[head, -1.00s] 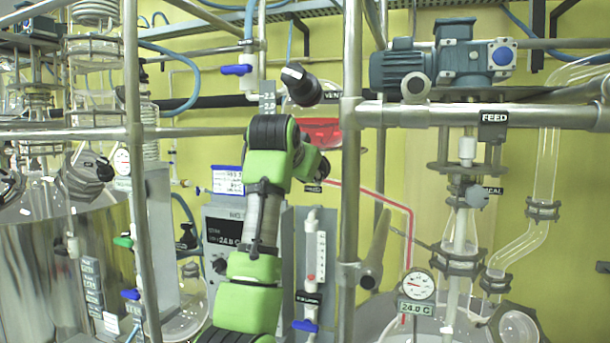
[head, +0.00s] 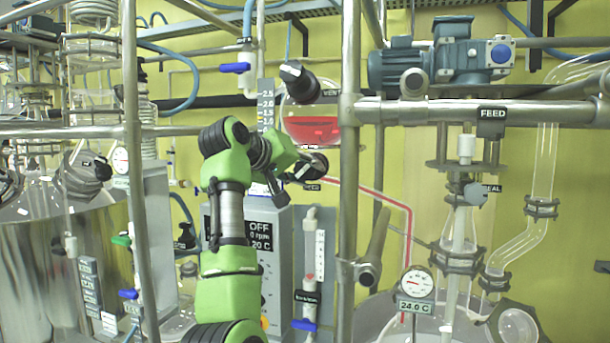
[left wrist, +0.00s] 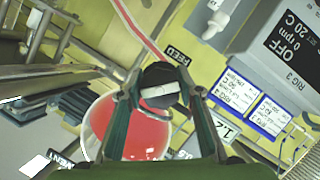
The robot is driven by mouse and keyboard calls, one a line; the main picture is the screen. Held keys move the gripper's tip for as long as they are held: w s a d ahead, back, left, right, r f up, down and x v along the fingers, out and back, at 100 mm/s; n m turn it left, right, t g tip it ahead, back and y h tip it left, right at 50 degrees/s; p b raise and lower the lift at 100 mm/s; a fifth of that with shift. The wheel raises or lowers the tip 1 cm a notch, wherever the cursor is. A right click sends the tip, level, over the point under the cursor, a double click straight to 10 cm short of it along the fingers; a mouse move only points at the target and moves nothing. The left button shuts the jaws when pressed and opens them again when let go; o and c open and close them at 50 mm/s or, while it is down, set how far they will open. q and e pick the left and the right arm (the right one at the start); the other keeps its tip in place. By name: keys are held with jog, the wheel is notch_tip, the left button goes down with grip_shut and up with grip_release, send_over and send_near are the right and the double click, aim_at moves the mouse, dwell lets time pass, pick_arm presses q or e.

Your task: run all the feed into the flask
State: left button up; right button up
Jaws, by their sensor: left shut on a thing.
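The feed vessel (head: 312,128) is a clear glass bulb with red liquid in its lower part, behind the frame at the centre; it also shows in the left wrist view (left wrist: 110,130). My left gripper (head: 296,170) is shut on the black valve knob (left wrist: 160,84) below it, beside the FEED label (left wrist: 176,56). A white bar marks the knob's face. A red line (head: 385,195) runs from there to the right and down toward the glass flask (head: 455,325), mostly cut off at the bottom. Its contents cannot be made out. My right gripper is not in view.
A second black knob (head: 299,82) is above the feed vessel, near the VENT label. Steel frame posts (head: 349,200) stand just right of my arm. A grey controller box (head: 262,235) reading OFF is behind it. A dial gauge (head: 417,283) sits above the flask.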

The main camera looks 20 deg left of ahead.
pick_arm(q)
jog(key=n+h+b, duration=0.1)
jog(key=n, duration=0.1)
jog(key=shift+f+n+t+h, duration=0.15)
jog(key=shift+n+t+h, duration=0.15)
jog(key=shift+n+t, duration=0.1)
jog(key=shift+d+n+h+b, duration=0.1)
jog(key=shift+n+h+b, duration=0.3)
jog(key=shift+n+b, duration=0.5)
jog(key=n+t+h+b, duration=0.1)
jog(key=n, duration=0.2)
jog(key=shift+t, duration=0.3)
jog(key=n+t+b, duration=0.1)
jog(key=n, duration=0.3)
jog(key=shift+b, duration=0.4)
jog(key=n+t, duration=0.1)
jog(key=n, duration=0.1)
jog(key=n+b, duration=0.1)
jog(key=shift+r+n+t, duration=0.3)
jog(key=shift+n+t, duration=0.1)
jog(key=shift+r+n+t+y, duration=0.1)
jog(key=shift+n+t+y, duration=0.25)
jog(key=shift+n, duration=0.7)
jog(key=shift+r+n+t+y, duration=0.1)
jog(key=shift+n+t+y, duration=0.2)
jog(key=shift+n, duration=0.75)
jog(key=o, duration=1.1)
